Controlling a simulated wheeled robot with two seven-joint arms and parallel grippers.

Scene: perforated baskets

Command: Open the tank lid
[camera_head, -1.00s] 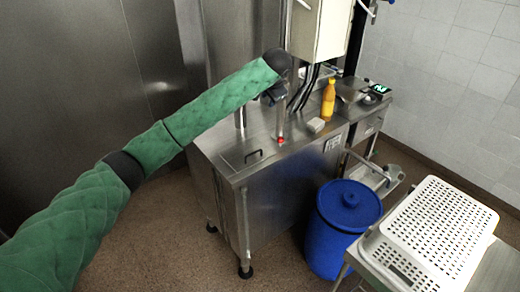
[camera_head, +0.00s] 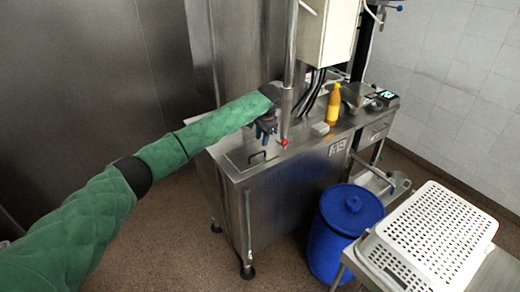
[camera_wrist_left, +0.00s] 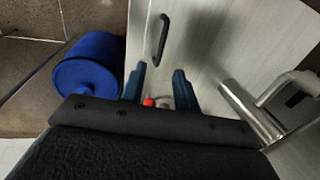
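The tank lid (camera_head: 238,150) is a flat steel panel on top of the steel tank (camera_head: 285,195), with a black bar handle (camera_head: 257,158). My left gripper (camera_head: 264,133) hangs above the top, just behind the handle, with its blue fingers pointing down. In the left wrist view the lid (camera_wrist_left: 208,40) lies flat, and the handle (camera_wrist_left: 159,38) is just beyond the fingertips of my left gripper (camera_wrist_left: 160,70). The fingers are apart, with nothing between them touching; the handle is clear of them. My right gripper is not in view.
A red knob (camera_head: 284,142) and a vertical steel post (camera_head: 290,75) stand close to the gripper. A yellow bottle (camera_head: 333,105) is farther right. A blue barrel (camera_head: 345,225) and a white perforated basket (camera_head: 428,235) are at the right front.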

